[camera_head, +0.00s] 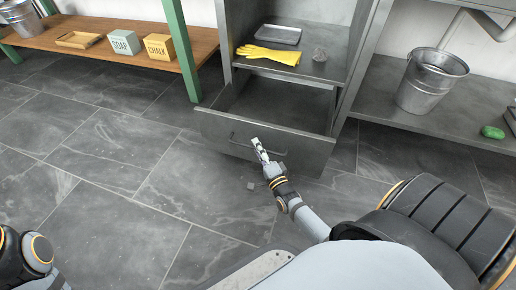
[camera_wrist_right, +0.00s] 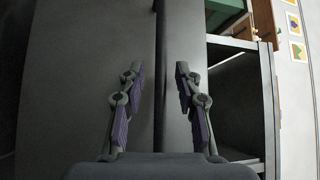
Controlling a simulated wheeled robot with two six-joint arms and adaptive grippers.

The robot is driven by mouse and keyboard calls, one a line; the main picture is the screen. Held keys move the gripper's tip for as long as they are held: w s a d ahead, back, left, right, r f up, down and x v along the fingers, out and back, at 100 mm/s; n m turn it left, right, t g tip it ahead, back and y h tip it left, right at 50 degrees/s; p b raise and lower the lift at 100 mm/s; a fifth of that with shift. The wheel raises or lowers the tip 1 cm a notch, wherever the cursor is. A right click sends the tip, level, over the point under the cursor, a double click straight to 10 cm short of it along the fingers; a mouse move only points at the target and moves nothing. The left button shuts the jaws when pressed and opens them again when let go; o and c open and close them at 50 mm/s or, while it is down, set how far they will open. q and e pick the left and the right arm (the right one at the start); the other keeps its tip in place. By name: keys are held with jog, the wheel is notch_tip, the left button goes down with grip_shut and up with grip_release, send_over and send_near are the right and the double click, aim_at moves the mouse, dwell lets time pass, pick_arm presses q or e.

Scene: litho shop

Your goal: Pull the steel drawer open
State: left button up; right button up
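The steel drawer (camera_head: 225,134) is at the bottom of a grey steel cabinet in the head view. It stands pulled out, and its inside shows empty where I can see it. A thin dark handle (camera_head: 240,145) runs along its front, partly hidden by my right gripper. My right gripper (camera_head: 259,148) is at the middle of the drawer front, over the handle. In the right wrist view its two fingers (camera_wrist_right: 160,88) stand apart with a gap between them, in front of grey steel panels. I cannot tell whether the fingers touch the handle. My left gripper is out of view.
A metal bucket (camera_head: 430,82) and a green item (camera_head: 492,132) are on the right shelf. A wooden bench (camera_head: 100,28) stands left.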

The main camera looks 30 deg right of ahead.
jog(key=s+f, duration=0.1)
jog(key=s, duration=1.1)
jog(key=shift+a+f, duration=0.3)
jog(key=shift+a, duration=0.1)
jog(key=shift+w, duration=0.1)
